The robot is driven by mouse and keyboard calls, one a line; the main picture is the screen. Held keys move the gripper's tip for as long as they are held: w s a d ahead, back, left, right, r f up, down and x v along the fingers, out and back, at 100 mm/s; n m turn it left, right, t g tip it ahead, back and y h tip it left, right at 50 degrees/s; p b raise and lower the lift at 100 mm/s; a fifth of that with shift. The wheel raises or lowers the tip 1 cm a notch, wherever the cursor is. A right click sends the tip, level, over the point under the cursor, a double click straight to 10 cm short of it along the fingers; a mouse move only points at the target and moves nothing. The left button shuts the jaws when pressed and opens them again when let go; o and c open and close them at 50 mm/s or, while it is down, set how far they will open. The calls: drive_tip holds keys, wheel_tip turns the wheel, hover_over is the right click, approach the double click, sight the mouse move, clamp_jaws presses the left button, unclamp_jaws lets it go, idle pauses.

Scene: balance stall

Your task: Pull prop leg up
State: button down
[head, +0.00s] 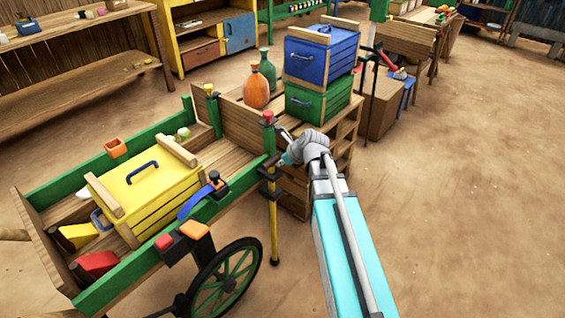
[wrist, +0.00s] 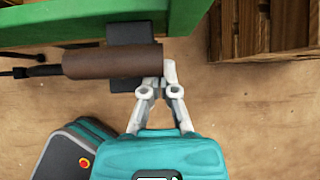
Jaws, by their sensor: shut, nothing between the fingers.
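The prop leg (head: 273,225) is a thin yellow pole standing upright at the cart's near right corner, with its foot on the ground. A dark bracket holds it to the green rail, and a brown handle (head: 272,162) sticks out near its top. In the wrist view the brown handle (wrist: 105,62) lies sideways below the green rail. My gripper (wrist: 158,78) is shut and empty, with its fingertips at the handle's right end. I cannot tell whether they touch it. In the head view my gripper (head: 286,158) is beside the leg, its fingertips partly hidden.
The green cart (head: 130,262) holds a yellow box (head: 150,190) and has a spoked wheel (head: 226,286). Behind my gripper stands a wooden crate table (head: 345,130) with blue (head: 320,57) and green (head: 316,102) boxes. The sandy ground at right is clear.

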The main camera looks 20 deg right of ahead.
drive_tip(key=shift+r, duration=0.1)
wheel_tip(320, 180, up, 11)
drive_tip(key=p, duration=1.1)
drive_tip(key=shift+w+f, duration=0.15)
drive_tip(key=shift+f, duration=0.05)
drive_tip(key=shift+f, duration=0.15)
wheel_tip(320, 180, down, 4)
drive_tip(key=b, duration=0.4)
drive_tip(key=p+v, duration=0.7)
drive_tip(key=v, duration=0.3)
drive_tip(key=shift+s+d, duration=0.25)
drive_tip(key=shift+s, duration=0.3)
idle(0.7)
